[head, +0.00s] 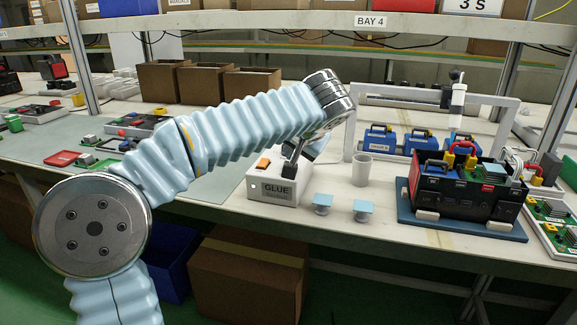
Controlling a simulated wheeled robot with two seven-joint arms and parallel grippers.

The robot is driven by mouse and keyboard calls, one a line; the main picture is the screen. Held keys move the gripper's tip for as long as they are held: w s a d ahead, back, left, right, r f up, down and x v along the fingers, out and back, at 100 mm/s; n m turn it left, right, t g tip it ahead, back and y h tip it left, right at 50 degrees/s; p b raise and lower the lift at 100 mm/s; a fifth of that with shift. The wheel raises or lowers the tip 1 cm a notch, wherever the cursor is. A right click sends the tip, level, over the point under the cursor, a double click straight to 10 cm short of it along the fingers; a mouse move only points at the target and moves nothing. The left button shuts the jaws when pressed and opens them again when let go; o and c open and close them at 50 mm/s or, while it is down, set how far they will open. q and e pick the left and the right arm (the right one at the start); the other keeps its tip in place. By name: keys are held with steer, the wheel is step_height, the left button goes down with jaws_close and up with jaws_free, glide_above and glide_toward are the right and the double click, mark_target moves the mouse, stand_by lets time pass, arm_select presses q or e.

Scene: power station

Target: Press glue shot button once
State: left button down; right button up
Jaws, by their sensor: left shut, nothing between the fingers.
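The glue box (278,190) is a small white box labelled GLUE on the bench, near the middle of the head view. An orange button (262,164) sits on the left of its top. My left gripper (287,170) reaches down from the wrist over the right part of the box top, shut and empty. Its tips are to the right of the orange button and apart from it. I cannot tell whether they touch the box. My wrist and gripper partly hide the back right of the box. My right gripper is out of view.
Two pale blue small stands (322,204) and a white cup (362,170) are right of the box. A black crate of parts (470,203) stands on a blue board farther right. A white frame (350,135) rises behind. Cardboard bins (205,82) line the back.

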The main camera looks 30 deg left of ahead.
arm_select(q)
steer(key=shift+f, duration=0.1)
stand_by(0.5)
steer(key=shift+f+b, duration=0.3)
steer(key=shift+b, duration=0.05)
steer(key=shift+f+b, duration=0.35)
steer(key=shift+f, duration=0.05)
stand_by(0.5)
steer(key=shift+r, duration=0.1)
steer(key=shift+r+p, duration=0.75)
steer(key=shift+p, duration=0.05)
step_height(320, 180, up, 5)
steer(key=p, duration=0.4)
stand_by(0.9)
